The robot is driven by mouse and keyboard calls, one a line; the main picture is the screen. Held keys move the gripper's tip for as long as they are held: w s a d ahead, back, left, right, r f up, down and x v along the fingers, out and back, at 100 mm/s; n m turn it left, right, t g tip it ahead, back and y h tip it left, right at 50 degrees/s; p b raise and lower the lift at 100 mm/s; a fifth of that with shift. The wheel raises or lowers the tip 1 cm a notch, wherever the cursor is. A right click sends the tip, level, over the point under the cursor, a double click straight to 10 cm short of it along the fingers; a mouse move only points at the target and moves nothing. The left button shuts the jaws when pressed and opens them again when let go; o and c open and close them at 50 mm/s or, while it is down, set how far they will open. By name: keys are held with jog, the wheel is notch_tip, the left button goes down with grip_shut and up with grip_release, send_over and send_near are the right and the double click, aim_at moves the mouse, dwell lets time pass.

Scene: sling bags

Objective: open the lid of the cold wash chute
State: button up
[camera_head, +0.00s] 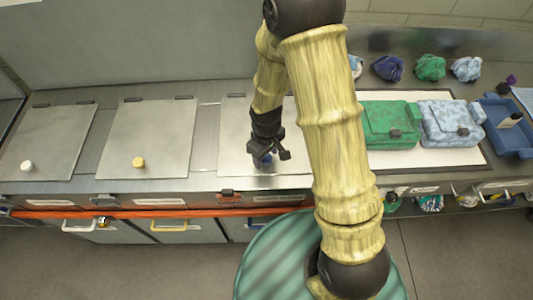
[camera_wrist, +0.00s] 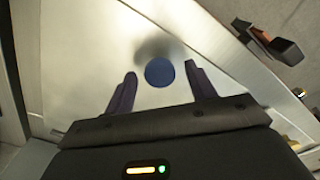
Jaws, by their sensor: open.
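A flat metal lid (camera_head: 236,115) with a blue knob (camera_wrist: 159,72) lies shut in the counter, partly hidden by my arm. A metal lid (camera_head: 150,125) with a yellow knob (camera_head: 139,162) and another lid (camera_head: 50,140) with a white knob (camera_head: 27,166) lie shut to its left. The labels below are too small to read, so I cannot tell which chute is cold wash by its label. My gripper (camera_head: 266,158) is open over the front of the blue-knobbed lid. In the wrist view, the blue knob shows between the two spread fingertips; no contact is visible.
An orange-red rail (camera_head: 130,213) and handles run along the counter front. To the right, a green bag (camera_head: 388,125) and a pale blue patterned bag (camera_head: 450,124) lie on a white mat. A blue tray (camera_head: 507,138) is at the far right. Bundled cloths (camera_head: 430,67) sit behind.

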grip_shut()
jog(key=shift+r, duration=0.15)
